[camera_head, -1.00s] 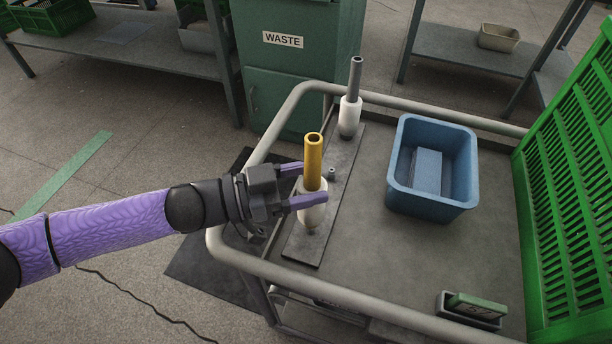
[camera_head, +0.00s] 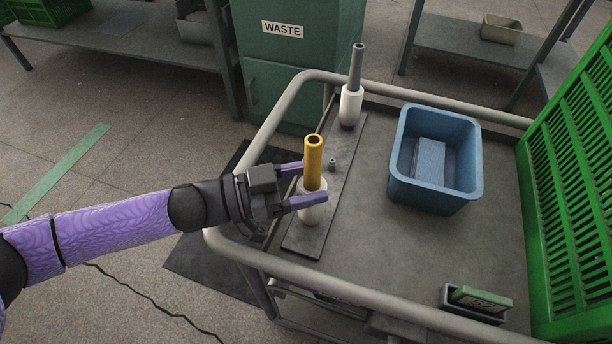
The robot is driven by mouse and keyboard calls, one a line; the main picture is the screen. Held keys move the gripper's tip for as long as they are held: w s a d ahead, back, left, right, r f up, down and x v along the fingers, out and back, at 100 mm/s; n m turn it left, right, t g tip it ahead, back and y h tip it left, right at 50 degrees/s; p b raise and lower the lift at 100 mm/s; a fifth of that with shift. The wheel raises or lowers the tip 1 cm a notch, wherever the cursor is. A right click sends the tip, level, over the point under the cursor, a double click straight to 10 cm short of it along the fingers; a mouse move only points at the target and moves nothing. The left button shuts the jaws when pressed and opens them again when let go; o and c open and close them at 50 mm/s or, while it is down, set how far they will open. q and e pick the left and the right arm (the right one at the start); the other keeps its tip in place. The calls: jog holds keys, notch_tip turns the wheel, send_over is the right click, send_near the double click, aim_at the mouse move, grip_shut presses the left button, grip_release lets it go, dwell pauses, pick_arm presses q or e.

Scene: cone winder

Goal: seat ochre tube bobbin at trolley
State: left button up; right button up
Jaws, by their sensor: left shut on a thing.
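The ochre tube bobbin (camera_head: 313,160), an ochre tube with a white wound body, stands upright over the near part of a dark strip (camera_head: 302,246) on the trolley (camera_head: 400,262). My left gripper (camera_head: 306,187) reaches in from the left and is shut on the bobbin around its white body, one finger on either side. The bobbin's lower end is at or very near the strip; I cannot tell whether a peg is inside it. A short bare peg (camera_head: 332,163) stands mid-strip. My right gripper is out of view.
A grey tube bobbin (camera_head: 351,100) stands at the strip's far end. A blue bin (camera_head: 398,188), a green crate (camera_head: 570,190) and a small holder with a green block (camera_head: 480,299) are on the trolley. A rail (camera_head: 300,270) edges it. A waste cabinet (camera_head: 290,75) stands behind.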

aim_at(306, 141)
pick_arm(q)
jog(key=shift+f, duration=0.15)
jog(key=o, duration=1.3)
jog(key=shift+r, duration=0.4)
notch_tip(306, 141, up, 9)
jog(key=p, duration=0.6)
jog(key=shift+r+p, duration=0.2)
jog(key=shift+p, duration=0.2)
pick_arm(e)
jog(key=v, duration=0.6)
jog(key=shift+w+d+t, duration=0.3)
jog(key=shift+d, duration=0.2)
pick_arm(q)
jog(key=shift+f, duration=0.1)
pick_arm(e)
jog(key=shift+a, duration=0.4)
